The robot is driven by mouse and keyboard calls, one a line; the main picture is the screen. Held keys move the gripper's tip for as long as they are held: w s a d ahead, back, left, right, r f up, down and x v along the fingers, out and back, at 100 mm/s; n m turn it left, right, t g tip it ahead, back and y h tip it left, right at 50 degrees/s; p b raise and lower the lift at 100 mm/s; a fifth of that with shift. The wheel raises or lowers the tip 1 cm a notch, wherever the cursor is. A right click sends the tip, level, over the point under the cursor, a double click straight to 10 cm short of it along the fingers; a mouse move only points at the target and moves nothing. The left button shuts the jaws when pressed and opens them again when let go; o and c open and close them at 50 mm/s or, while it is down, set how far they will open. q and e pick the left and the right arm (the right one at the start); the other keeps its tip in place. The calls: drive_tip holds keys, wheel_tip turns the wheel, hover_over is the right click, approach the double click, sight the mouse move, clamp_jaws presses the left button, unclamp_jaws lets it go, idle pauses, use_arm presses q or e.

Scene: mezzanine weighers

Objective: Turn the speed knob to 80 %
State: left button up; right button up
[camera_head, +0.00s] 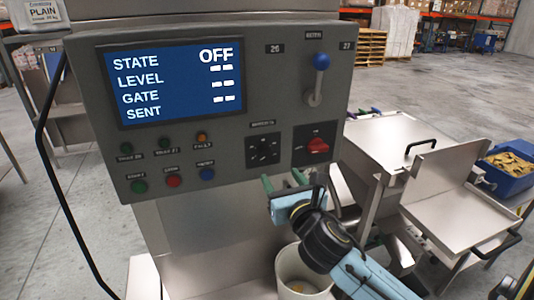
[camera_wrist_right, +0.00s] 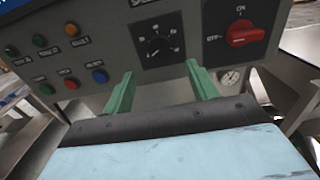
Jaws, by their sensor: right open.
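The speed knob (camera_head: 264,150) is a black dial on a dark square plate with white marks, on the lower part of the grey control panel (camera_head: 232,105). In the right wrist view the knob (camera_wrist_right: 158,46) is ahead of the fingertips, slightly above them. The setting is too small to read surely. My right gripper (camera_head: 284,182) has green fingers and is open and empty, just below the knob plate. In the right wrist view the fingers (camera_wrist_right: 158,72) stand apart, with nothing between them. My left gripper is not in view.
A red rotary switch (camera_head: 318,146) is right of the knob, and a blue-tipped lever (camera_head: 320,62) is above it. Push buttons (camera_head: 172,180) are to the left. The display (camera_head: 170,82) reads STATE OFF. A white bucket (camera_head: 296,275) stands below my right gripper.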

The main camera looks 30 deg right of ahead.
sight(266, 156)
drive_tip(key=p+x, duration=0.1)
drive_tip(key=x, duration=0.9)
drive_tip(key=shift+a, duration=0.15)
drive_tip(key=c, duration=1)
